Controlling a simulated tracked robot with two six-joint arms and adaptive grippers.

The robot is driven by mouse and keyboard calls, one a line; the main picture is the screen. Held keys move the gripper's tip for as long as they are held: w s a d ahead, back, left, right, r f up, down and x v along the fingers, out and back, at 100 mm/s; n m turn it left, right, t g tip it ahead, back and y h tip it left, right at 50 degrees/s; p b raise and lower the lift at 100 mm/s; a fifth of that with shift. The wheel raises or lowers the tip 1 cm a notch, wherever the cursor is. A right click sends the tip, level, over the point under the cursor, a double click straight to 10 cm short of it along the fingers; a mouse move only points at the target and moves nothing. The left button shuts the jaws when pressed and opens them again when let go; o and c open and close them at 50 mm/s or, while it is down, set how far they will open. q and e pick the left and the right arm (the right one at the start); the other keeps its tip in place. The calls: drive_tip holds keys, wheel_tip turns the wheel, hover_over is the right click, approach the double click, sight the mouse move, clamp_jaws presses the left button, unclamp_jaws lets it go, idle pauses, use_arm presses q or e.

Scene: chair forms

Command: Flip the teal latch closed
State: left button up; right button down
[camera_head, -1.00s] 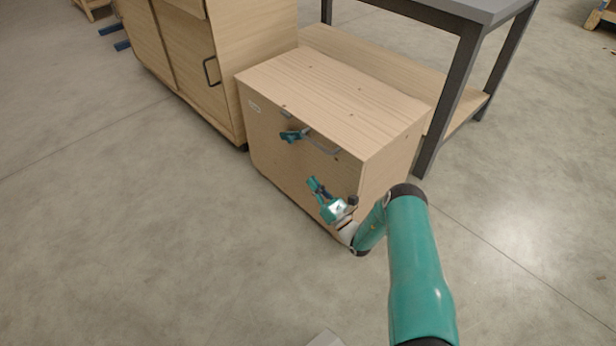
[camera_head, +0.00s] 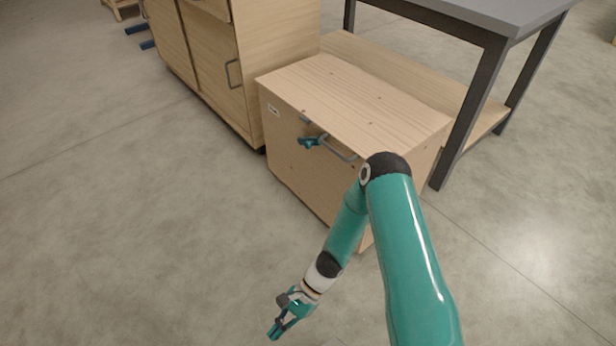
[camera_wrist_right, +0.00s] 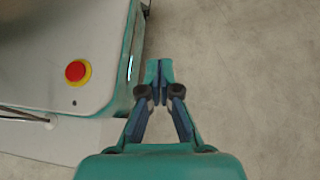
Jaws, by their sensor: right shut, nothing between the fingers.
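The teal latch (camera_head: 312,141) is on the upper front of the small wooden cabinet (camera_head: 350,92). It sits near the grey bar handle (camera_head: 340,152) below the cabinet's top edge. I cannot tell from here whether the latch is fully closed. My right gripper (camera_head: 275,333) is low over the floor in front of the cabinet, well apart from the latch. In the right wrist view its fingertips (camera_wrist_right: 159,70) meet with nothing between them. My left gripper is in neither view.
A taller wooden cabinet (camera_head: 210,60) with a dark handle stands at the left. A grey-topped table (camera_head: 470,12) with dark legs stands behind at the right. The floor (camera_head: 130,240) in front is clear. In the right wrist view a red button (camera_wrist_right: 76,71) is on my own base.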

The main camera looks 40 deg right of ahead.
drive_tip(key=s+n+h, duration=0.1)
drive_tip(key=n+h, duration=0.1)
drive_tip(key=n, duration=0.3)
drive_tip(key=s+d+r+n+t+h, duration=0.1)
drive_tip(key=n+h, duration=0.1)
drive_tip(key=n, duration=0.3)
drive_tip(key=s+d+r+n+t+h, duration=0.1)
drive_tip(key=n+h, duration=0.1)
drive_tip(key=n, duration=0.2)
drive_tip(key=shift+s+n+h, duration=0.1)
drive_tip(key=shift+n+h, duration=0.2)
drive_tip(key=shift+n, duration=0.1)
drive_tip(key=shift+f, duration=0.1)
